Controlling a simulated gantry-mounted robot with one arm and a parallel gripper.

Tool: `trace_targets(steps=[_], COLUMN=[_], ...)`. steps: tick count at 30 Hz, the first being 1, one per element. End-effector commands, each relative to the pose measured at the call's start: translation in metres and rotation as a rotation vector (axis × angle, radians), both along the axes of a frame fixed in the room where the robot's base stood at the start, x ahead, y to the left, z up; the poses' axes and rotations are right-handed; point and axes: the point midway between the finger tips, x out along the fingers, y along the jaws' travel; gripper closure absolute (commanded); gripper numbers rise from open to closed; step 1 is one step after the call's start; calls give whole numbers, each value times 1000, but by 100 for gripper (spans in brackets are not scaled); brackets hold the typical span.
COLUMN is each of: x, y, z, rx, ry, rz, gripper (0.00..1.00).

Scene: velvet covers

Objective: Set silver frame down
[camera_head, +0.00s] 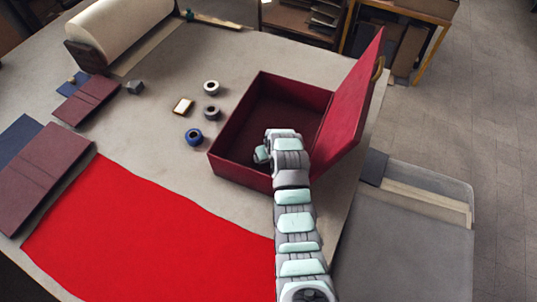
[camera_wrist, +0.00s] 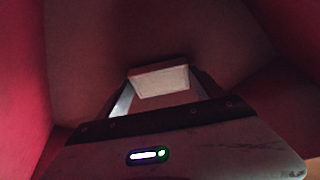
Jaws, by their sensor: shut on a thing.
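The silver frame (camera_wrist: 160,80) shows in the wrist view as a small pale rectangular piece between my fingertips. My gripper (camera_wrist: 158,92) is shut on it, inside the dark red interior of the box. In the head view, my arm reaches over the front edge of the open red box (camera_head: 240,162), and my wrist hides the fingertips and the frame. The box's lid (camera_head: 350,105) stands open on the right. I cannot tell whether the frame touches the box floor.
Bright red cloth (camera_head: 150,235) covers the front of the table. Dark folded covers (camera_head: 45,172) lie at the left. A grey bin (camera_head: 405,240) stands at the right.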

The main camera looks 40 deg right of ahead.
Motion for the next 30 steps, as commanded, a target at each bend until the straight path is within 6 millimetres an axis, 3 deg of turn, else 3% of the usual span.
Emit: trace_targets(steps=[4, 5, 12, 23, 30], x=[0, 0, 0, 0, -9], y=[0, 0, 0, 0, 3], z=[-4, -3, -3, 2, 23], rx=[0, 0, 0, 0, -2], ry=[0, 0, 0, 0, -3], rz=[0, 0, 0, -1, -1], gripper=[62, 21, 1, 1, 1])
